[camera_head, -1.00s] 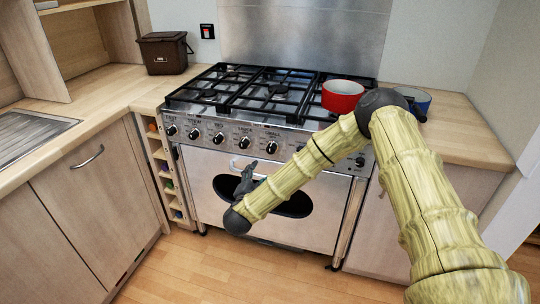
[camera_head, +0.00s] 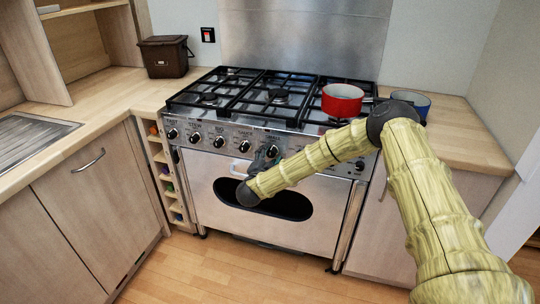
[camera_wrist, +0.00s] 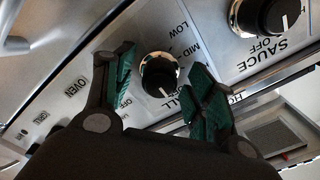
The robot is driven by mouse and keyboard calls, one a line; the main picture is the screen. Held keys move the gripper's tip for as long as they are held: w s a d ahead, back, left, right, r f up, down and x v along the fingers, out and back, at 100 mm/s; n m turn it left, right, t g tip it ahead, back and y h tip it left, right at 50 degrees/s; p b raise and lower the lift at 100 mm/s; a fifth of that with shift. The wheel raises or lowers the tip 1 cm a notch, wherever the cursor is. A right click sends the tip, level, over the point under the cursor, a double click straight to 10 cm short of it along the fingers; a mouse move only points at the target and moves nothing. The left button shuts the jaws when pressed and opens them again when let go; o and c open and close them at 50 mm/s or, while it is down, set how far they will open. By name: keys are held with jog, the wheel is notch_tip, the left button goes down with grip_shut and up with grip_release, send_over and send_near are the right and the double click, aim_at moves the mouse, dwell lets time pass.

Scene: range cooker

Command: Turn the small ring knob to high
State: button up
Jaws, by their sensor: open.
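The small ring knob (camera_wrist: 158,76) is black with a silver collar, on the cooker's front panel. In the wrist view its white mark points down and right, towards a label ending in "ALL" that a finger partly covers. LOW and MID print shows above and right of it. My gripper (camera_wrist: 160,64) is open, with one green-padded finger on each side of the knob; contact is not clear. In the head view my gripper (camera_head: 263,158) is in front of the panel, at the rightmost knob of the left group, partly hiding it.
The sauce knob (camera_wrist: 264,14) is close by, at upper right in the wrist view. A towel rail handle (camera_head: 240,170) is on the oven door below. A red pan (camera_head: 342,100) and a blue pan (camera_head: 413,104) stand above right. Floor in front is clear.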

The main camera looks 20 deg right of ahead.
jog(key=shift+w+d, duration=0.15)
jog(key=shift+w, duration=0.05)
jog(key=c, duration=1)
jog(key=shift+n, duration=0.4)
jog(key=n+p, duration=0.1)
jog(key=n, duration=0.1)
jog(key=shift+r+n, duration=0.1)
jog(key=shift+n, duration=0.2)
jog(key=n+p, duration=0.1)
jog(key=n, duration=0.1)
jog(key=shift+n, duration=0.4)
jog(key=shift+s+f+n+p, duration=0.15)
jog(key=shift+n+p, duration=0.1)
jog(key=shift+n, duration=1.2)
jog(key=shift+f+n+p, duration=0.1)
jog(key=shift+n+p, duration=0.15)
jog(key=shift+n, duration=1.2)
jog(key=shift+d, duration=0.1)
